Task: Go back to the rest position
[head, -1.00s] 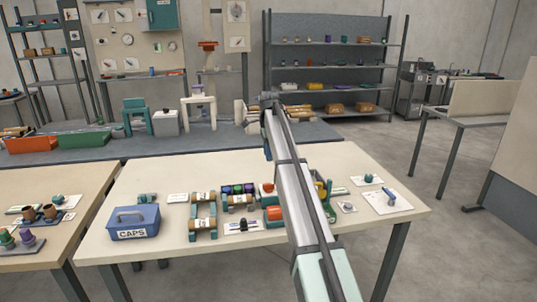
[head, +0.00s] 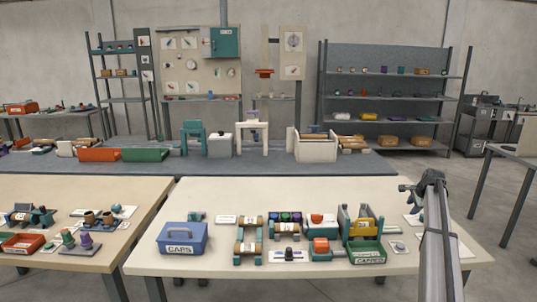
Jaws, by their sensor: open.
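My gripper (head: 407,193) is at the right of the head view, at the far end of my grey arm. It is small here and seen over the right end of the near cream table (head: 225,263). It is open, and nothing shows between its fingers. It appears above the table top, apart from the things on it. My arm hides part of the white cards at the table's right end.
A blue CAPS box (head: 183,239), a wooden-roller stand (head: 248,246) and a green CAPPED crate (head: 366,252) stand on the near table. Behind are a grey bench (head: 250,168) with red and green bins, and a shelf rack (head: 388,95).

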